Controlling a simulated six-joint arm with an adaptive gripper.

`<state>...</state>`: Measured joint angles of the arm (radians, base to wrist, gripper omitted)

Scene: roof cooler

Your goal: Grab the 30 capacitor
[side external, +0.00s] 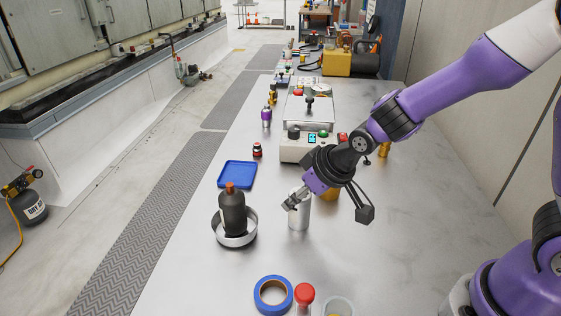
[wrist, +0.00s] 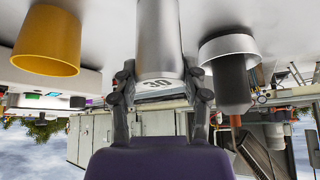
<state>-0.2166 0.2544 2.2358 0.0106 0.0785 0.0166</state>
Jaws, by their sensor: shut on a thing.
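The 30 capacitor (side external: 299,214) is a silver metal cylinder standing upright on the grey table in the side external view.
A dark bottle (side external: 232,212) stands in a round metal dish (side external: 236,241) to the left. A yellow cylinder (wrist: 45,42) stands on the other side. A blue tray (side external: 237,174), blue tape (side external: 272,295) and a red-capped container (side external: 304,295) are nearby. A control box (side external: 295,150) stands behind.

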